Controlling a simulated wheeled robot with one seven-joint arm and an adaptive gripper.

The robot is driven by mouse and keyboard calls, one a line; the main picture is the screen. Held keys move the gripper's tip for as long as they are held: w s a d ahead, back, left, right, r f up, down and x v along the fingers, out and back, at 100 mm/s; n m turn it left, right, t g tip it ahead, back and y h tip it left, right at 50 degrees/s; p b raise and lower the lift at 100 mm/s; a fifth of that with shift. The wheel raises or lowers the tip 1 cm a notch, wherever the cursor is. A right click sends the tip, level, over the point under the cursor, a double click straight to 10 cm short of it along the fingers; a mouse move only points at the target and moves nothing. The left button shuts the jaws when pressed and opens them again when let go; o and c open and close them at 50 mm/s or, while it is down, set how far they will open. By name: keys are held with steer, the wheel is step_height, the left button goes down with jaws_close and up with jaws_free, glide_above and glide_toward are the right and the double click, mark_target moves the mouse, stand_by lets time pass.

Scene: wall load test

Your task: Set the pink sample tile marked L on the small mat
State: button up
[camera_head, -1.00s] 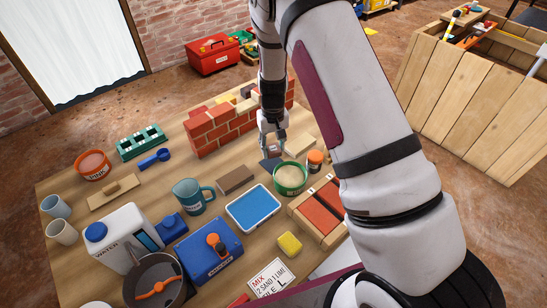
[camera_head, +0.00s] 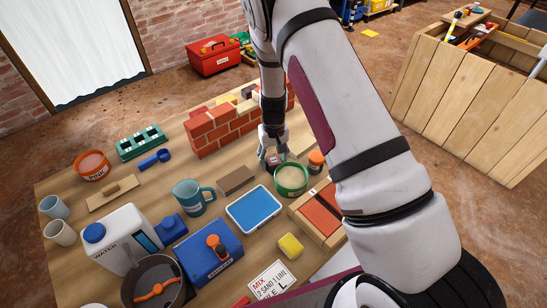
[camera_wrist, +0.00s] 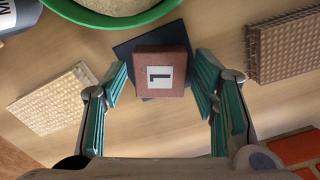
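The pink tile (camera_wrist: 162,72) is a brownish-pink square block with a white label and a dark mark like a turned L. In the wrist view it lies over the small dark blue mat (camera_wrist: 124,50), whose corners show around it. My gripper (camera_wrist: 160,78) is open, with one teal-padded finger on each side of the tile and a visible gap at both sides. In the head view my gripper (camera_head: 271,160) is low over the table behind the green tub, and hides most of the mat and tile.
The green tub (camera_head: 291,179) of pale grains stands close to the mat. A brown block (camera_head: 236,180), an orange-lidded jar (camera_head: 315,161) and the brick wall (camera_head: 222,131) are nearby. In the wrist view a brown ridged block (camera_wrist: 285,47) lies right and a pale textured block (camera_wrist: 52,98) left.

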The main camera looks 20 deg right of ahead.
steer(key=shift+r, duration=0.15)
step_height(320, 180, up, 12)
steer(key=p, duration=0.2)
step_height(320, 180, up, 13)
steer(key=y, duration=0.1)
glide_above(273, 159)
steer(key=s, duration=0.7)
steer(key=s+r+t, duration=0.1)
steer(key=s+r, duration=0.6)
steer(key=s, duration=0.3)
steer(key=s+r, duration=0.7)
steer(key=s, duration=0.3)
steer(key=s+h, duration=0.1)
steer(key=s, duration=1.1)
steer(key=shift+d+f+t, duration=0.15)
steer(key=shift+f+t, duration=0.15)
steer(key=shift+t, duration=0.1)
steer(key=shift+r, duration=0.15)
